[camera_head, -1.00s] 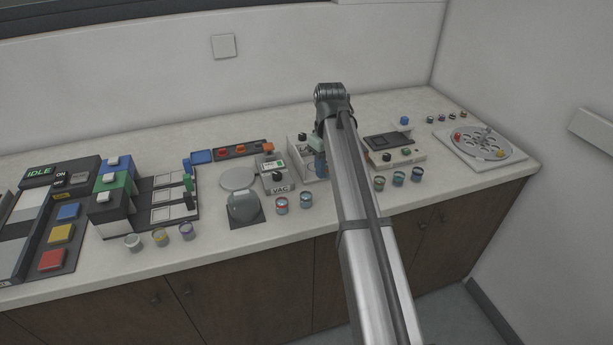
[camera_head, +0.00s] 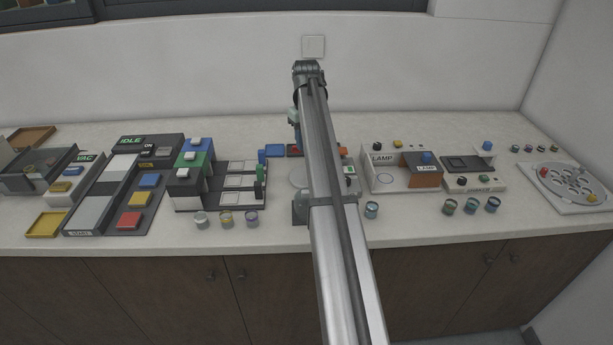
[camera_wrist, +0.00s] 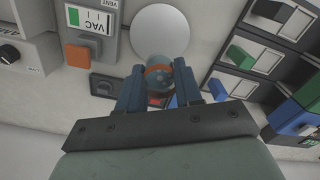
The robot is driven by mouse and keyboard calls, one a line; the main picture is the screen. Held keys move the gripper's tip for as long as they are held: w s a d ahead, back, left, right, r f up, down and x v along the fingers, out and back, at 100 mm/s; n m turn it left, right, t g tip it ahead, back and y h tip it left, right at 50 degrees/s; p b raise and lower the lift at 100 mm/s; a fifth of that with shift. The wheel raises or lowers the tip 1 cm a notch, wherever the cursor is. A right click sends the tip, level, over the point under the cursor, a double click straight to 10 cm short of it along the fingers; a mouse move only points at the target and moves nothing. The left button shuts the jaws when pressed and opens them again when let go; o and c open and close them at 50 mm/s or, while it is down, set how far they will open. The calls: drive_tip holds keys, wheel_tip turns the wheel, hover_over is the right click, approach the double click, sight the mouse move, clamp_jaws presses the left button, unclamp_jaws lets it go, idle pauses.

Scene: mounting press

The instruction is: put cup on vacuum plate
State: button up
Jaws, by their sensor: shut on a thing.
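My gripper (camera_wrist: 160,72) is shut on a small blue cup (camera_wrist: 158,80) with an orange band, seen between the blue fingers in the wrist view. The vacuum plate, a round pale disc (camera_wrist: 162,32), lies just beyond the cup in that view, beside the VAC box (camera_wrist: 92,22). The cup overlaps the disc's near edge in the picture; I cannot tell its height above it. In the head view the gripper (camera_head: 294,122) shows beside my arm, and the plate (camera_head: 297,176) is partly hidden behind the arm.
A black block with white and green switches (camera_wrist: 240,60) stands to the right in the wrist view. In the head view another cup (camera_head: 371,209) stands right of my arm, before the LAMP box (camera_head: 385,178).

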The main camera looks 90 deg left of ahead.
drive_tip(key=shift+d+f+m, duration=0.1)
drive_tip(key=shift+f+m, duration=0.05)
drive_tip(key=shift+m, duration=0.25)
drive_tip(key=shift+f, duration=4.9)
drive_tip(key=shift+f, duration=0.1)
drive_tip(key=o, duration=1)
wheel_tip(320, 180, up, 12)
drive_tip(key=shift+r, duration=0.15)
